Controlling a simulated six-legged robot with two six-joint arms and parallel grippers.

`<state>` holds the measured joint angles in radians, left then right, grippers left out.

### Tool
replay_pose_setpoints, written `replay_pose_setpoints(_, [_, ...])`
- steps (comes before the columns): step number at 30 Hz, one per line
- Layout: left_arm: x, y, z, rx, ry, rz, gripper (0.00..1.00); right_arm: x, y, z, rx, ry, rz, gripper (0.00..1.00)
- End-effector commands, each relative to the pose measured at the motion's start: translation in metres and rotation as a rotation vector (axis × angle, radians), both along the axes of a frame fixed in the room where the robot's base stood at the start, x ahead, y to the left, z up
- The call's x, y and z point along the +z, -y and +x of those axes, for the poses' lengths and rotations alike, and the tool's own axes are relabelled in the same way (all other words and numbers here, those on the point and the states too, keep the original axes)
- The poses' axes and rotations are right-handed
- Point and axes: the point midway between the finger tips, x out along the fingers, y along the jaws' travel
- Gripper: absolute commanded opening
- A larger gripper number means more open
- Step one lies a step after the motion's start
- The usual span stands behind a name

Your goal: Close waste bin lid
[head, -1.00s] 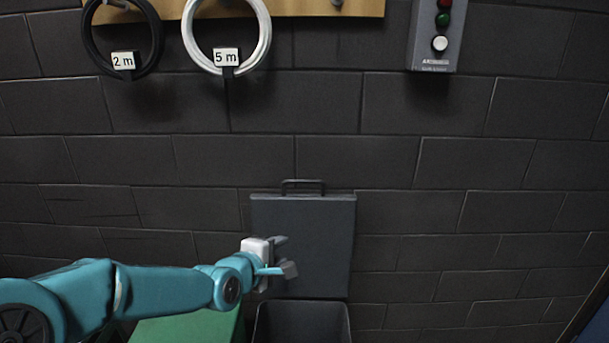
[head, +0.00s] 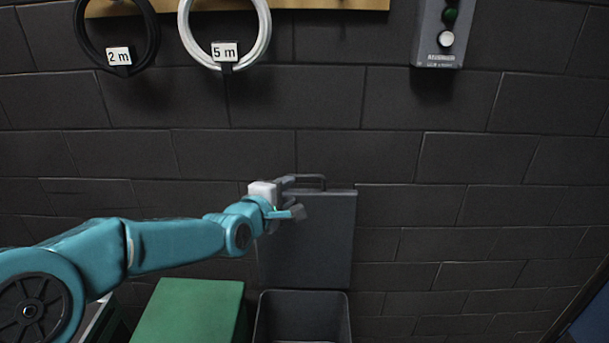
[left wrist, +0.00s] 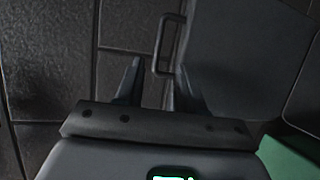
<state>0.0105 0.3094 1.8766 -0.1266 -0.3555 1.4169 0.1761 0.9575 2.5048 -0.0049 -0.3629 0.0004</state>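The waste bin (head: 303,301) stands against the dark brick wall, its mouth open. Its dark grey lid (head: 318,238) stands upright behind the mouth, with a bar handle (head: 309,178) along its top edge. In the left wrist view the handle (left wrist: 166,45) and lid (left wrist: 240,55) lie just beyond the fingers. My left gripper (head: 292,196) is at the lid's upper left part, close to the handle. Its fingers (left wrist: 157,88) are apart with nothing seen held; the handle's near end shows between them. Whether they touch it I cannot tell. My right gripper is not in view.
A green box (head: 190,311) stands left of the bin. Cable coils, black (head: 117,68) and white (head: 224,66), hang on a board above. A button panel (head: 437,36) is on the wall at upper right. The wall right of the lid is clear.

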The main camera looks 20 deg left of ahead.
Motion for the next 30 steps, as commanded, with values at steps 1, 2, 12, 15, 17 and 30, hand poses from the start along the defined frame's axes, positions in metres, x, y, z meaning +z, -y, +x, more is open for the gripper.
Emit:
replay_pose_setpoints(1, [-0.002, 0.002, 0.013, 0.0, -0.003, -0.001, 0.38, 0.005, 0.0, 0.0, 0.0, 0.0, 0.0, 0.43])
replay_pose_setpoints(2, [-0.004, 0.003, 0.02, 0.0, -0.002, -0.001, 0.38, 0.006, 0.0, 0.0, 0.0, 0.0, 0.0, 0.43])
replay_pose_setpoints(12, [-0.02, 0.01, 0.088, 0.0, -0.001, -0.001, 0.38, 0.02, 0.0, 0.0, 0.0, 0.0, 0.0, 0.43])
replay_pose_setpoints(15, [-0.022, 0.011, 0.098, 0.0, -0.001, 0.0, 0.38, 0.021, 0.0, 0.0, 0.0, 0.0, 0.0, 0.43])
replay_pose_setpoints(17, [-0.023, 0.011, 0.101, 0.0, -0.001, 0.001, 0.38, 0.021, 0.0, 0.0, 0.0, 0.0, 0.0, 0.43])
replay_pose_setpoints(30, [-0.025, 0.012, 0.103, 0.0, -0.001, 0.0, 0.0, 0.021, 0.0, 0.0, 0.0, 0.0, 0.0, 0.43])
